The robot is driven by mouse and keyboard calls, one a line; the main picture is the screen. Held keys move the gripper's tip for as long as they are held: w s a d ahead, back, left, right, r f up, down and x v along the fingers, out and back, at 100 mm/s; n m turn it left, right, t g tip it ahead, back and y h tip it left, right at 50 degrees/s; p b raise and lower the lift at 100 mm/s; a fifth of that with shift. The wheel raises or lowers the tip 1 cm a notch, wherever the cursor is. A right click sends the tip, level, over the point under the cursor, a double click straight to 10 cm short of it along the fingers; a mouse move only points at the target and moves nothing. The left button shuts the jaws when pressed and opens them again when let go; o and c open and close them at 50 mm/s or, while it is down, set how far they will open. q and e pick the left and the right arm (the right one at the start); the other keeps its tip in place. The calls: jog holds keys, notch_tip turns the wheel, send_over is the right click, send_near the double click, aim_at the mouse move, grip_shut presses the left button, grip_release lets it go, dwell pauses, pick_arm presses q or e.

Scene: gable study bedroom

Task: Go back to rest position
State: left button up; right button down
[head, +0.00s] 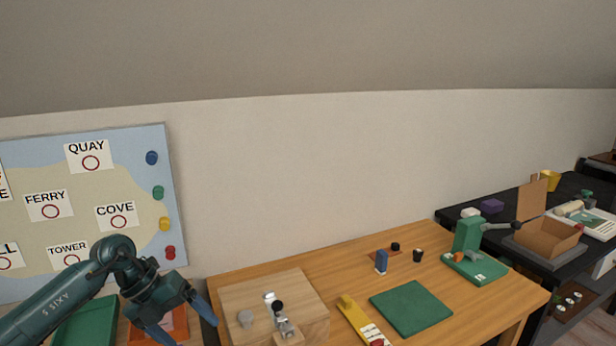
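My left gripper (188,332) shows in the head view at the lower left, its arm coming in from the left edge. Its two blue-grey fingers point down and to the right and are spread apart. I see nothing held between them. It hangs in front of an orange tray (180,337), which it partly hides. My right gripper and arm are not in view.
A map board (130,180) hangs on the wall behind my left arm. A wooden table (345,277) to the right bears a wooden block (240,293), a green mat (411,307) and a green device (467,237). A black desk (458,209) with an open cardboard box (545,240) stands farther right.

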pick_arm(q)
jog(key=s+d+r+n+t+h+p, duration=0.1)
jog(key=s+d+n+t+h, duration=0.2)
jog(key=d+h, duration=0.5)
jog(key=s+d+r+n+t+h, duration=0.1)
jog(key=s+d+n+t+h, duration=0.15)
jog(key=d, duration=0.85)
jog(key=s+a+f+n+t+y, duration=0.2)
jog(key=s+f+n+y, duration=0.4)
jog(key=n, duration=0.6)
jog(key=s+a+f+n+t+y+p, duration=0.1)
jog(key=s+a+f+n+t+y, duration=0.1)
jog(key=s+a+f+n+y, duration=0.2)
jog(key=s+f+n+y, duration=0.3)
jog(key=s+f+n, duration=0.2)
jog(key=f+n, duration=0.2)
jog(key=shift+s+a+n+t, duration=0.3)
jog(key=shift+s+n+t, duration=0.05)
jog(key=shift+n, duration=0.7)
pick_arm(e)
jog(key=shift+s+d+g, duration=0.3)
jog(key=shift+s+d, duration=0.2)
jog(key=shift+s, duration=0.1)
pick_arm(q)
jog(key=shift+y, duration=0.25)
